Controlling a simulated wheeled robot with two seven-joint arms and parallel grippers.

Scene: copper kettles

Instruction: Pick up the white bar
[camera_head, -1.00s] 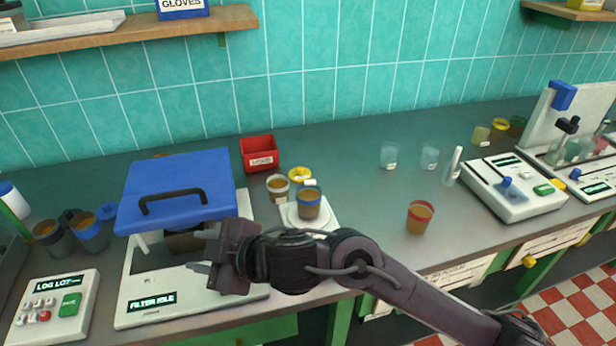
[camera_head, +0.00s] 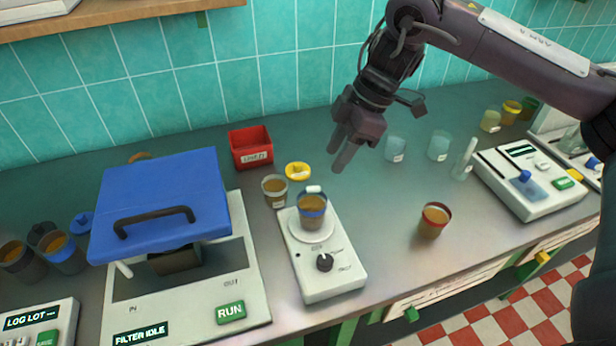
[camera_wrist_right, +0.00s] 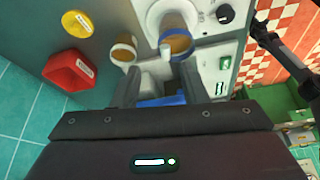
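The small white bar (camera_head: 313,189) shows at the far rim of a blue-rimmed cup of brown liquid (camera_head: 312,212). The cup stands on the round plate of a white stirrer (camera_head: 330,270). I cannot tell whether the bar rests on the rim or lies behind it. In the right wrist view, a white piece at the cup's rim (camera_wrist_right: 165,50) looks like the bar. My right gripper (camera_head: 342,160) is above the counter, behind and right of the cup, pointing down. Its fingers are apart and empty in the wrist view (camera_wrist_right: 162,70). My left gripper is out of view.
The blue-lidded filter machine (camera_head: 160,200) is farther left. A red-rimmed cup (camera_head: 434,220) and clear beakers (camera_head: 438,146) stand right. Counter between is clear.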

